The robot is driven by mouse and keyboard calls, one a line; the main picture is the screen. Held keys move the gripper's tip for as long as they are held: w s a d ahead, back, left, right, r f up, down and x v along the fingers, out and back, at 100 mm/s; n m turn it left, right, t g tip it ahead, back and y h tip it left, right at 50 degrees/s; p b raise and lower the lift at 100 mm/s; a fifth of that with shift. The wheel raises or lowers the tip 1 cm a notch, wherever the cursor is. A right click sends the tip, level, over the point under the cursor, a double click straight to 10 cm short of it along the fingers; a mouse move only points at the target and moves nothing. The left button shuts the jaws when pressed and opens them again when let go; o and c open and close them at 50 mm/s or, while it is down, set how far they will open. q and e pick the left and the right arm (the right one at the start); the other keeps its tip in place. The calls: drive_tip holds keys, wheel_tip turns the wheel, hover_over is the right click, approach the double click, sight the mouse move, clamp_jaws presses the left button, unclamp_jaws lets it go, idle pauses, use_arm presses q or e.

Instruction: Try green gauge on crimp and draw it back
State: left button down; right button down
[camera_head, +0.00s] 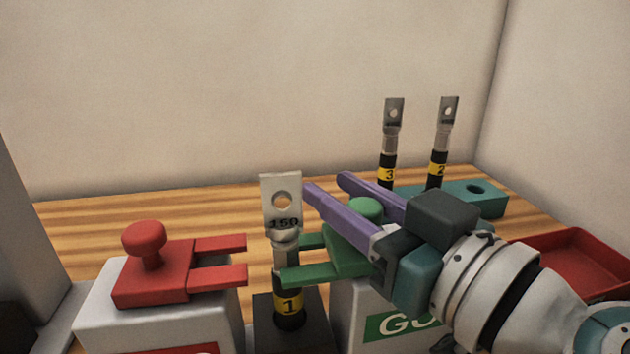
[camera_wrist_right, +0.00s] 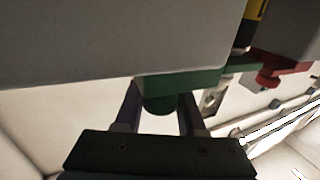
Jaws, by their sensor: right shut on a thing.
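The green gauge (camera_head: 345,262) is a two-pronged fork with a round knob, at the GO block (camera_head: 345,310). My right gripper (camera_head: 326,184) is shut on its knob, with purple fingers on either side; the knob also shows between the fingers in the right wrist view (camera_wrist_right: 160,103). The prongs point left at the crimp of the upright cable lug (camera_head: 282,262), which is stamped 150 and has a yellow band 1. The near prong crosses in front of the crimp; the far one is partly hidden. I cannot tell whether they touch. My left gripper is out of view.
A red forked gauge (camera_head: 155,275) with a knob rests on a grey block (camera_head: 110,320) at the left, prongs towards the lug. Lugs 3 (camera_head: 387,150) and 2 (camera_head: 439,145) stand behind by a teal holder (camera_head: 490,198). A red tray (camera_head: 580,262) lies at the right.

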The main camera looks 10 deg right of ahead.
drive_tip(key=shift+a, duration=0.45)
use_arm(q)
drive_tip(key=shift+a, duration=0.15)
use_arm(e)
drive_tip(key=c, duration=0.5)
unclamp_jaws()
